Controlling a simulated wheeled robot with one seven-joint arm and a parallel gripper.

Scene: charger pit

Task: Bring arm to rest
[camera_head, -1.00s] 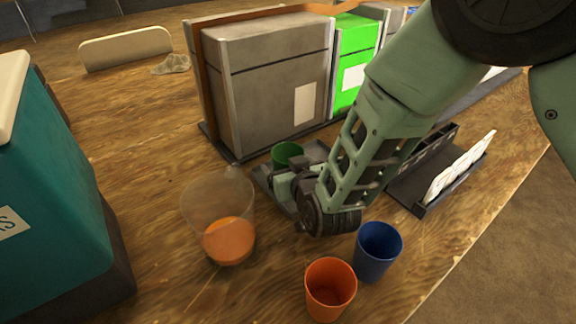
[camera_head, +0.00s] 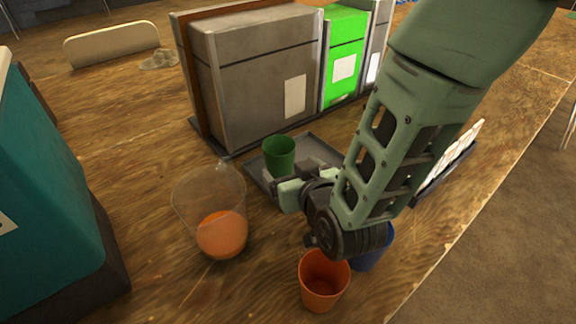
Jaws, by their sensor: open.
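My gripper (camera_head: 288,181) is at the end of my green-grey arm, low over the middle of the wooden table. Its jaws are open and look empty. They point to the left, just in front of a green cup (camera_head: 280,158). The green cup stands upright on a dark grey tray (camera_head: 262,178). My wrist hangs above and behind an orange cup (camera_head: 323,285) and covers part of a blue cup (camera_head: 371,255).
A clear pitcher (camera_head: 214,195) with orange contents stands left of my gripper. A grey case (camera_head: 252,80) and a green case (camera_head: 344,60) stand behind. A teal box (camera_head: 45,195) fills the left. A dark holder with white cards (camera_head: 458,150) is right of my arm.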

